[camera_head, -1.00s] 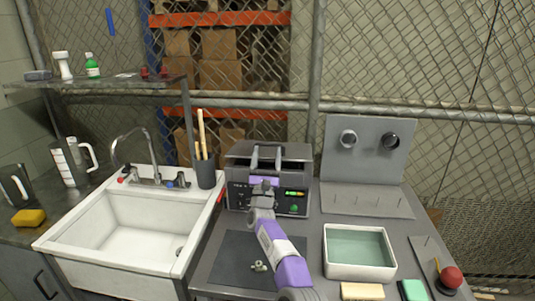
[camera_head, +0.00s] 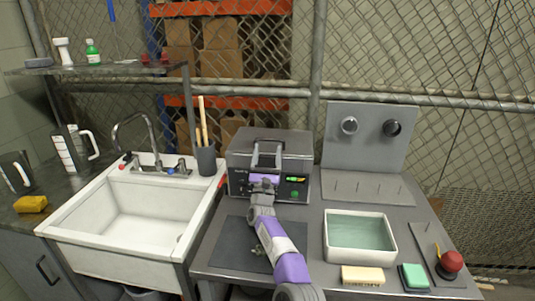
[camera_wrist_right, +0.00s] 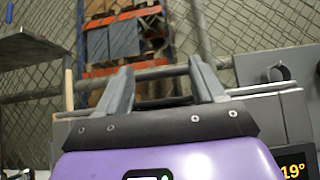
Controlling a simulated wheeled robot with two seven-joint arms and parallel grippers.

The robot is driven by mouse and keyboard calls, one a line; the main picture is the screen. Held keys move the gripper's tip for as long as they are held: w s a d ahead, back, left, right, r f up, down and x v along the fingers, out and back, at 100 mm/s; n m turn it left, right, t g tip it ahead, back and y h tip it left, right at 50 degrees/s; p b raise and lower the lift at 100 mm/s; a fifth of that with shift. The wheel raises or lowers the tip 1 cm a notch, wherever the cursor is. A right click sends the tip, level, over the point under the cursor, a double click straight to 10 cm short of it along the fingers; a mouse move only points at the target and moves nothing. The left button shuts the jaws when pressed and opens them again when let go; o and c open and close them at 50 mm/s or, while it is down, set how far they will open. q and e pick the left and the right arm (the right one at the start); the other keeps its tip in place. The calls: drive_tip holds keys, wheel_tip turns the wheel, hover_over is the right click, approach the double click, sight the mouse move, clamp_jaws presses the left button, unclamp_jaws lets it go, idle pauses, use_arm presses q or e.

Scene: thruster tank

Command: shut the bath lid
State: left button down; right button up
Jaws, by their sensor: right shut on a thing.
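The bath (camera_head: 240,187) is a dark grey box with a lit green display on its front, standing at the back middle of the bench. Its grey lid (camera_head: 298,147) lies over the top; I cannot tell whether it is fully down. My right gripper (camera_head: 267,154), on a purple and grey arm, reaches over the front of the bath and is shut on the lid at its handle. The fingers also show in the right wrist view (camera_wrist_right: 160,85), with a grey edge across behind them. The arm hides part of the bath's front. My left gripper is out of view.
A white sink (camera_head: 130,215) is on the left, with a cup of sticks (camera_head: 206,161) beside the bath. On the right are a panel with knobs (camera_head: 368,140), a water tray (camera_head: 360,254) and a red-knobbed thing (camera_head: 451,262). A dark mat (camera_head: 235,245) lies in front.

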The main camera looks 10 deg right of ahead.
drive_tip(key=shift+a+f, duration=0.15)
drive_tip(key=shift+f, duration=0.35)
drive_tip(key=o, duration=1.2)
drive_tip(key=shift+c, duration=0.2)
drive_tip(key=shift+o, duration=1.3)
drive_tip(key=shift+r, duration=0.15)
drive_tip(key=shift+r, duration=0.2)
drive_tip(key=shift+r+p, duration=0.45)
drive_tip(key=shift+r, duration=0.1)
wheel_tip(320, 180, up, 9)
drive_tip(key=p, duration=0.7)
drive_tip(key=shift+f, duration=0.15)
